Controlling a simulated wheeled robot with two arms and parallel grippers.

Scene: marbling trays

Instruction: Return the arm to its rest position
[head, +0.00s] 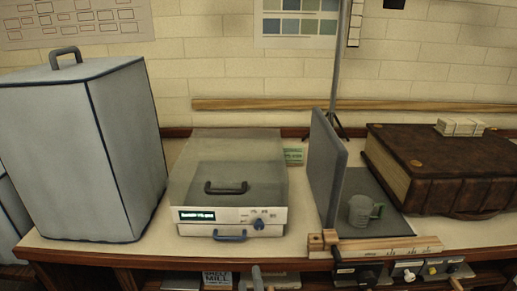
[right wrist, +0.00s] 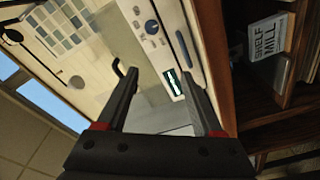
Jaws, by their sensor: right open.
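My right gripper (right wrist: 160,82) shows in the right wrist view with its two dark fingers spread apart and nothing between them. Beyond the fingers is the front panel of the grey and white machine (head: 228,185), with its lit display (right wrist: 172,82) and blue knob (right wrist: 152,27). I cannot tell the exact gap between fingers and panel. In the head view, a small grey piece at the bottom edge, below the machine, may be part of this gripper; the rest is out of frame. My left gripper is in neither view.
A tall covered box (head: 80,150) stands left of the machine. To the right are an upright grey panel (head: 325,165), a grey mug (head: 362,211), a wooden bar (head: 385,247) and a big brown book (head: 445,165). A shelf with a Shelf Mill box (right wrist: 268,37) lies below the tabletop.

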